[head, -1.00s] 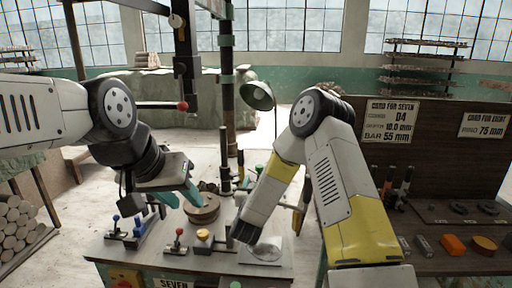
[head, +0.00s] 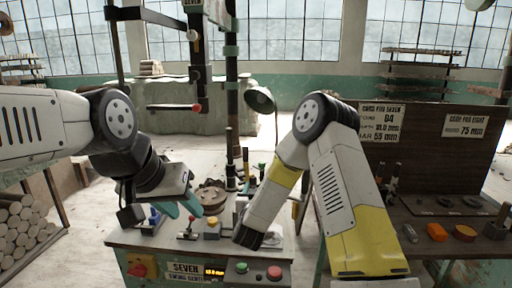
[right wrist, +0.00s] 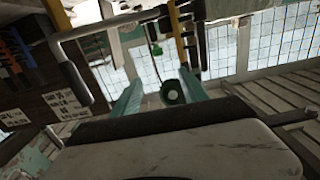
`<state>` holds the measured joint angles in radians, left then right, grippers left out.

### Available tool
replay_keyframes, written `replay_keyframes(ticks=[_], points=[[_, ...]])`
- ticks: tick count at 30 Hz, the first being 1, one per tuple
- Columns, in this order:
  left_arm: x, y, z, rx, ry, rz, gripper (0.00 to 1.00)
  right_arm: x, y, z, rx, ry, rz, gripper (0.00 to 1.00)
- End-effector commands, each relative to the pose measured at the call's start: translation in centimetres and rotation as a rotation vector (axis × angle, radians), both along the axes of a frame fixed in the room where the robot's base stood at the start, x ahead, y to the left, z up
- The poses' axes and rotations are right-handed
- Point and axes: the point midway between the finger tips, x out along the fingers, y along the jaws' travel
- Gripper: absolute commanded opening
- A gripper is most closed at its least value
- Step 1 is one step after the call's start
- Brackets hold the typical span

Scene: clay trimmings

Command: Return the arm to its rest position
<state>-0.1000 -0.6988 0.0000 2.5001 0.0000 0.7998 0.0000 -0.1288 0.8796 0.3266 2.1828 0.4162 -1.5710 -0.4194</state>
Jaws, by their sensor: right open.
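My left arm comes in from the left in the head view. Its gripper (head: 180,207) has teal fingers that stand apart, with nothing seen between them, over the left part of the machine bench (head: 135,240). My right arm bends down from the middle right, and its dark end (head: 250,238) hangs over the bench's front right part. Its fingers are hidden in the head view. In the right wrist view the right gripper (right wrist: 161,98) has two teal fingers spread wide and empty. A green round thing (right wrist: 172,92) shows beyond them.
A green lamp (head: 260,100) stands behind. A dark side table (head: 430,208) with coloured pieces is at right, stacked logs (head: 22,232) at left.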

Motion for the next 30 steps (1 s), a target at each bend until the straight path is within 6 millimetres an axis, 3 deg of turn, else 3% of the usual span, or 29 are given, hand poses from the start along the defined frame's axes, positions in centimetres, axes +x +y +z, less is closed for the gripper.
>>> replay_keyframes(ticks=[11,19,23,30], points=[[0.0,0.0,0.0,0.000,-0.001,0.000,0.36,0.7,0.1,3.9,0.038,0.062,0.092,0.52],[0.0,0.0,0.0,0.000,-0.001,0.000,0.36,-0.4,-0.3,8.9,0.067,0.173,0.204,0.52],[0.0,0.0,0.0,0.000,-0.001,0.000,0.36,-2.8,-1.3,12.1,0.077,0.270,0.269,0.52],[0.0,0.0,0.0,0.000,-0.001,0.000,0.36,-10.7,-4.6,16.3,0.080,0.489,0.334,0.52]])
